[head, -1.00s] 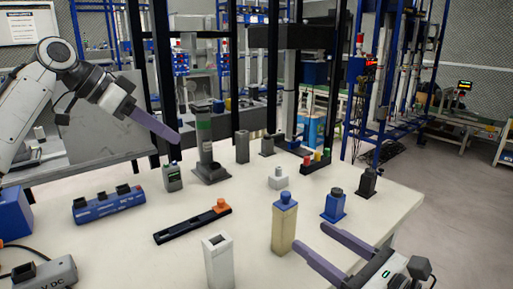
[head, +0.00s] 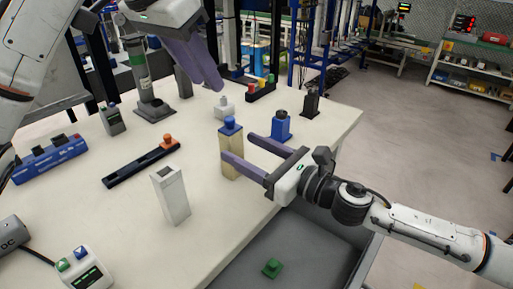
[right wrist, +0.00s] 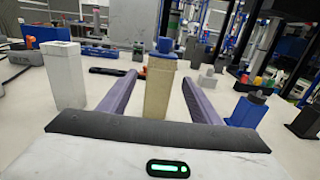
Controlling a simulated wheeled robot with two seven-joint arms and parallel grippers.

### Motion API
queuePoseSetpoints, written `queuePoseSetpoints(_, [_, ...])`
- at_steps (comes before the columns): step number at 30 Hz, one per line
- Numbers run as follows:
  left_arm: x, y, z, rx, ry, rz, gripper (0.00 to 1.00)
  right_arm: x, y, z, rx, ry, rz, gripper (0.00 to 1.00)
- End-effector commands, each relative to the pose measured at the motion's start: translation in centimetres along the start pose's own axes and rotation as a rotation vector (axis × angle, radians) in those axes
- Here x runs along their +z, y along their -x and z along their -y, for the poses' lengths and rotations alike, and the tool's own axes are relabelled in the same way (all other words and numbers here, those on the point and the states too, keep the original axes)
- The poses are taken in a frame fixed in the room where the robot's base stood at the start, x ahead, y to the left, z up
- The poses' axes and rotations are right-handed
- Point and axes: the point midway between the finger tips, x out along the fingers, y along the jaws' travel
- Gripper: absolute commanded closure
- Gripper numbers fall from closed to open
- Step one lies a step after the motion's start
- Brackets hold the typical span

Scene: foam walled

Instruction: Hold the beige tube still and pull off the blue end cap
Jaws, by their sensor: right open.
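The beige tube (head: 231,170) stands upright on the white table, with the blue end cap (head: 230,127) on its top. My right gripper (head: 238,147) is open, with its purple fingers on either side of the tube. In the right wrist view, the tube (right wrist: 158,95) stands between the fingers with gaps at both sides, and the blue cap (right wrist: 165,47) rises above them. My left gripper (head: 207,84) is in the air above and behind the tube, pointing down; its fingers overlap in the view, so its opening is unclear.
A white box (head: 171,195) stands left of the tube, and a blue block (head: 281,127) to its right. A black strip with an orange knob (head: 168,142) lies to the left. A grey bin with a green piece (head: 272,268) is below the table's front edge.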

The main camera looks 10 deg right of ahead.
Motion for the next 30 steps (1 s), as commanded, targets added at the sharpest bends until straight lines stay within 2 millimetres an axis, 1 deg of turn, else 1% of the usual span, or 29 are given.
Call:
queuePoseSetpoints(1, [0.0, 0.0, 0.0, 0.001, 0.0, 0.0, 0.69, 0.1, -1.0, -0.1, 0.001, -0.001, 0.002, 0.42])
queuePoseSetpoints(3, [0.0, 0.0, 0.0, 0.001, 0.0, 0.0, 0.69, 0.1, -2.1, 0.0, 0.0, 0.0, 0.002, 0.42])
queuePoseSetpoints(6, [0.0, 0.0, 0.0, 0.001, 0.0, 0.0, 0.69, 0.0, -3.4, 0.0, -0.001, 0.0, 0.001, 0.42])
queuePoseSetpoints(9, [0.0, 0.0, 0.0, 0.001, 0.0, -0.001, 0.69, 0.0, -4.2, 0.0, 0.0, -0.001, 0.0, 0.42])
queuePoseSetpoints(13, [0.0, 0.0, 0.0, 0.001, 0.0, -0.001, 0.69, 0.0, -4.7, 0.0, -0.001, 0.0, -0.001, 0.42])
queuePoseSetpoints(20, [0.0, 0.0, 0.0, 0.001, 0.0, -0.001, 0.69, 0.0, -4.8, 0.0, -0.001, 0.0, -0.001, 0.42])
queuePoseSetpoints(21, [0.0, 0.0, 0.0, 0.001, 0.0, -0.001, 0.69, 0.0, -4.8, 0.0, -0.001, 0.0, -0.001, 0.46])
queuePoseSetpoints(23, [0.0, 0.0, 0.0, 0.001, 0.0, -0.001, 0.69, 0.0, -4.8, 0.0, -0.001, 0.0, -0.001, 0.56])
queuePoseSetpoints(27, [0.0, 0.0, 0.0, 0.001, 0.0, -0.001, 0.69, 0.0, -4.7, 0.0, -0.001, 0.0, -0.001, 0.79])
queuePoseSetpoints(29, [0.0, 0.0, 0.0, 0.001, 0.0, -0.001, 0.69, 0.0, -4.7, 0.0, -0.001, 0.0, -0.001, 0.89])
queuePoseSetpoints(30, [0.0, 0.0, 0.0, 0.001, 0.0, 0.0, 0.62, 0.0, -4.7, 0.0, -0.001, 0.0, -0.001, 0.89])
